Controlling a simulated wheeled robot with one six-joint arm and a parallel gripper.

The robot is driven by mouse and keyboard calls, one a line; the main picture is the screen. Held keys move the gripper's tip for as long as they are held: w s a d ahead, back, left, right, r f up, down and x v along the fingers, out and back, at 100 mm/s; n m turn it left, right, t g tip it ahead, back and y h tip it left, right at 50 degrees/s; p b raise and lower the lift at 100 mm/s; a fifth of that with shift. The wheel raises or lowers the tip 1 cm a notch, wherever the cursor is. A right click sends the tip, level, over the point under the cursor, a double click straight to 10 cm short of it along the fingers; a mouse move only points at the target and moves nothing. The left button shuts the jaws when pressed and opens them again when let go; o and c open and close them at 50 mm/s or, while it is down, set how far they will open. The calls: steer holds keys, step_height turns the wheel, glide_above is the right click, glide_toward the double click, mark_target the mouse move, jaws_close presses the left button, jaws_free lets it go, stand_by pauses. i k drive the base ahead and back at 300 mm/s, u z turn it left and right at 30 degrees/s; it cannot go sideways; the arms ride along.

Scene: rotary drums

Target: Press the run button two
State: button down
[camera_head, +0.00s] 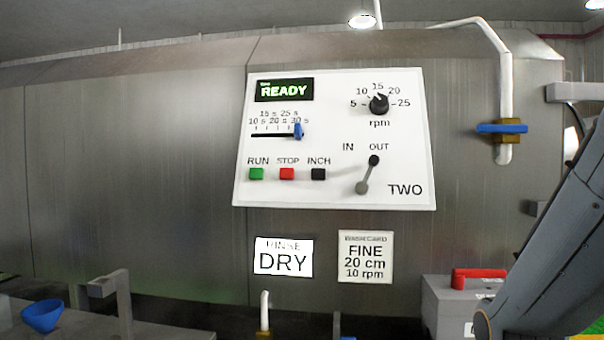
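The white control panel labelled TWO (330,190) is mounted on a metal drum housing. Its green RUN button (257,174) is at the lower left, beside the red STOP button (287,174) and the black INCH button (318,174). The panel display (284,90) reads READY in green. The blue slider (298,131) is at the right end of its scale, at 30 s. The lever (368,175) has its black knob up at OUT. The rpm knob (379,103) points up and slightly left. My arm crosses the lower right; my gripper is not in view.
A DRY sign (283,258) and a FINE 20 cm 10 rpm card (365,257) hang below the panel. A white pipe with a blue valve handle (502,128) is at right. A grey box with a red handle (478,276) stands lower right. A blue funnel (41,315) is lower left.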

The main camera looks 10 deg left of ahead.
mark_target(255, 172)
steer(key=z, duration=0.05)
steer(key=i, duration=0.2)
steer(key=u, duration=0.75)
